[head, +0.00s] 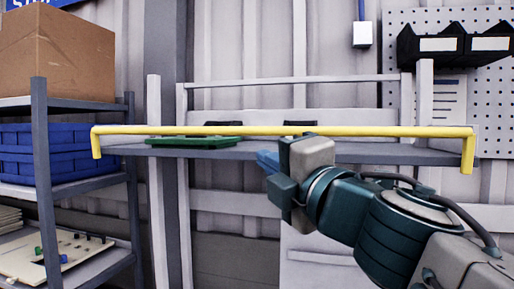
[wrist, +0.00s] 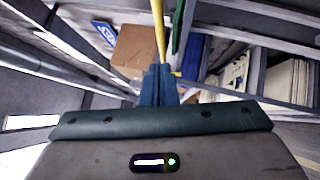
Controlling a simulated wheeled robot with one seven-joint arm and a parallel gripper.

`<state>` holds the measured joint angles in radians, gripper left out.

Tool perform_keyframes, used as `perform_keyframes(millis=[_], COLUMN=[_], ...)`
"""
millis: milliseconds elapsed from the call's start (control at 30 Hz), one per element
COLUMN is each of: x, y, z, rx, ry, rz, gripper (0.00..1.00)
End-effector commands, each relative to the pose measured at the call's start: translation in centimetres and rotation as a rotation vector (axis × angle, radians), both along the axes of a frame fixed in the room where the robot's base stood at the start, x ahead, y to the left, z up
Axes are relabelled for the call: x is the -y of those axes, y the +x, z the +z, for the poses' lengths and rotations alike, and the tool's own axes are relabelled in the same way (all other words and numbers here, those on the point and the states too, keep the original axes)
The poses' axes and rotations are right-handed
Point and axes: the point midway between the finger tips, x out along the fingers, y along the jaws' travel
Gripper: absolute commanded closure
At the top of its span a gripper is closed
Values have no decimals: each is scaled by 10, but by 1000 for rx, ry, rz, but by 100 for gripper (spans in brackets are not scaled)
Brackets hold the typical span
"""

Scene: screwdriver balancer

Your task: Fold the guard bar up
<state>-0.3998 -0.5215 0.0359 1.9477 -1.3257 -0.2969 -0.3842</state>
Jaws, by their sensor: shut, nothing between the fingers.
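The yellow guard bar (head: 285,131) runs level across the front of the grey bench shelf (head: 350,154), with a short bent arm at each end. In the wrist view, the bar (wrist: 160,32) runs away beyond my fingertips. My gripper (head: 266,160) is shut and empty, its blue fingers pointing left, just below the middle of the bar at the shelf's front edge. It also shows in the wrist view (wrist: 158,72), with its fingers together under the line of the bar. I cannot tell whether they touch the bar.
A green tray (head: 195,141) lies on the shelf behind the bar. At left, a rack holds a cardboard box (head: 62,55) and blue crates (head: 65,160). A pegboard (head: 460,75) with black bins is at right. Space above the bar's middle looks clear.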

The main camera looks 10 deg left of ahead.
Motion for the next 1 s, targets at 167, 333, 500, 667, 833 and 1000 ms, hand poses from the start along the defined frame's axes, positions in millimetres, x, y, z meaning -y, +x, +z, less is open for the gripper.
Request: perform_keyframes(millis=[167, 333, 500, 667, 833, 1000], x=[-13, -31, -50, -66, -61, -61], y=[14, 36, 57, 75, 99, 109], z=[3, 8, 14, 19, 29, 31], rx=[-2, -2, -4, -4, -4, -2], ry=[-2, -2, -1, 1, 1, 1], rz=[2, 0, 1, -1, -2, -1], gripper=[100, 100, 100, 100, 100, 100])
